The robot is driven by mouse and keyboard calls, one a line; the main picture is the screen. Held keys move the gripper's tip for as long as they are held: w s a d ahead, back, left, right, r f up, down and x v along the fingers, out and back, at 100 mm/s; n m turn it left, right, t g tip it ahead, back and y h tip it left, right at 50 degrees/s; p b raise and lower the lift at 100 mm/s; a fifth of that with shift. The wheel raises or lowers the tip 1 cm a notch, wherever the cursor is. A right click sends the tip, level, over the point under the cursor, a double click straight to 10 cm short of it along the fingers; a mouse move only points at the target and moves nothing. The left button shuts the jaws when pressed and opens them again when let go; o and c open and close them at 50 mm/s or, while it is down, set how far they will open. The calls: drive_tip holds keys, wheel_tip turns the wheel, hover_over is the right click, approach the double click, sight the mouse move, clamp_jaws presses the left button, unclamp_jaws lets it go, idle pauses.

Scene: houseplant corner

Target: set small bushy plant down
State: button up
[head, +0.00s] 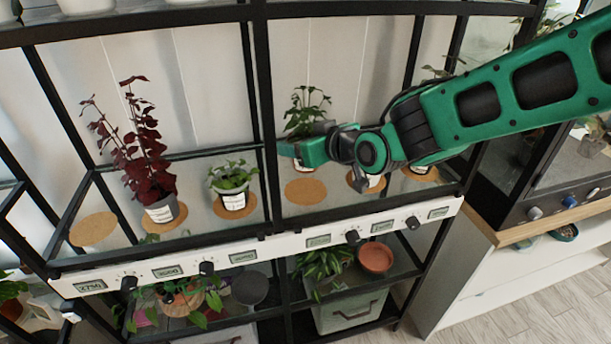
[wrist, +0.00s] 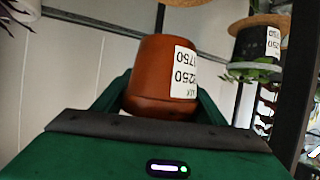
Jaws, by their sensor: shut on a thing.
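The small bushy plant (head: 305,108) shows green leaves just above and behind my gripper (head: 308,150) in the head view. Its pot is mostly hidden there. In the wrist view, which looks upside down, a terracotta pot (wrist: 150,70) with a white label sits between the green fingers of my gripper (wrist: 163,98), which are shut on it. In the head view, an empty round cork mat (head: 305,192) lies on the glass shelf below my gripper. The gap between pot and mat is hard to judge.
A dark red plant (head: 147,160) and a small green potted plant (head: 233,182) stand on mats to the left. Another empty mat (head: 93,229) lies at far left. A black post (head: 265,120) stands close left of my gripper. More pots stand right, partly behind my arm.

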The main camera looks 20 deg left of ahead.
wheel_tip(320, 180, down, 7)
drive_tip(key=shift+f, duration=0.1)
idle(0.4)
drive_tip(key=o, duration=1.2)
drive_tip(key=shift+c, duration=0.2)
drive_tip(key=shift+s+d+r, duration=0.15)
drive_tip(key=shift+d+r, duration=0.05)
drive_tip(key=v, duration=1.1)
drive_tip(key=shift+s+d, duration=0.15)
